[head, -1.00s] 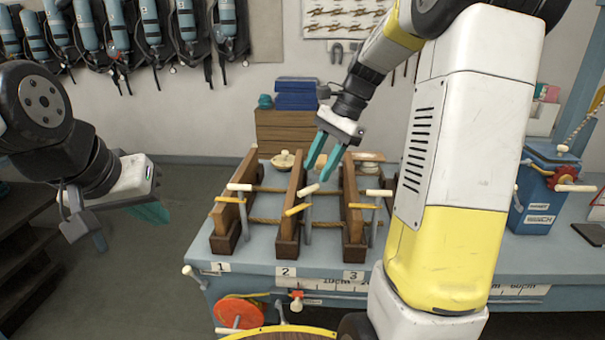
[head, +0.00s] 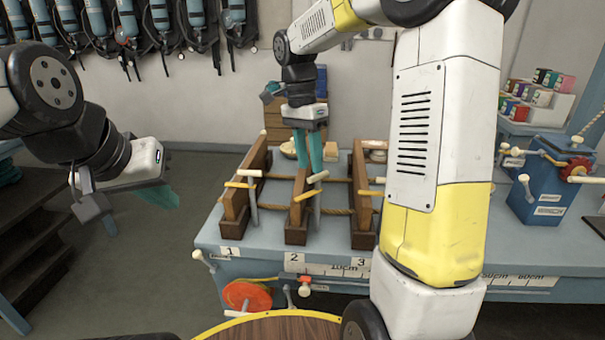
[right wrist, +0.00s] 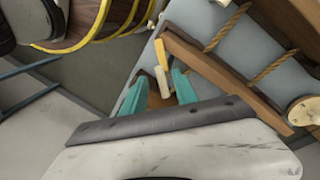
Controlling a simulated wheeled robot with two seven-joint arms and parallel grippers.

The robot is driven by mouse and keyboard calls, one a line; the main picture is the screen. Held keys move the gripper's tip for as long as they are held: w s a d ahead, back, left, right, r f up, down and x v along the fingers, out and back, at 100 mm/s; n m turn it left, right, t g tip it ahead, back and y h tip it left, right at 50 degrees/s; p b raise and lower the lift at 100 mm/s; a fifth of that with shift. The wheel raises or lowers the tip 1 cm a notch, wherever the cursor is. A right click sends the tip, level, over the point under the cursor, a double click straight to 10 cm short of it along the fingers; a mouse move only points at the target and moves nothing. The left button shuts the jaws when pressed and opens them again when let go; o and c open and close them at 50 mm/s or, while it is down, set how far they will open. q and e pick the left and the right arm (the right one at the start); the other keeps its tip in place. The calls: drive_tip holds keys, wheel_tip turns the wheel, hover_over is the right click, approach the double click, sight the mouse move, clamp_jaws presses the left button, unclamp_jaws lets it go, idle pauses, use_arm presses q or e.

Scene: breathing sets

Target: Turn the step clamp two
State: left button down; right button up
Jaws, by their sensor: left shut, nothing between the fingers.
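Three wooden clamps stand in a row on the grey-blue bench. The one at label 2 is a brown upright board (head: 299,212) in a dark foot, with a tilted yellow bar (head: 303,196) and a cream handle beside it. My right gripper (head: 309,176) points down just above clamp two. In the right wrist view its teal fingers (right wrist: 157,90) are apart, with the cream handle (right wrist: 163,80) showing between them; I cannot tell whether they touch it. My left gripper (head: 162,195) is shut and empty, left of the bench over the floor.
Clamp one (head: 233,206) and clamp three (head: 361,211) stand close on either side. Rope (head: 335,212) runs between the boards. A blue winch (head: 541,190) stands at the right. An orange reel (head: 247,296) hangs at the front. My right arm hides part of the bench.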

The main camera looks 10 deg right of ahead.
sight(312, 180)
drive_tip(key=shift+s+d+f, duration=0.1)
drive_tip(key=shift+s+f, duration=0.05)
drive_tip(key=shift+f, duration=0.75)
drive_tip(key=shift+s+d+f, duration=0.1)
drive_tip(key=shift+s+f, duration=0.05)
drive_tip(key=shift+f, duration=0.8)
drive_tip(key=shift+s+d+f, duration=0.1)
drive_tip(key=shift+s+f, duration=0.05)
drive_tip(key=shift+f, duration=0.75)
clamp_jaws()
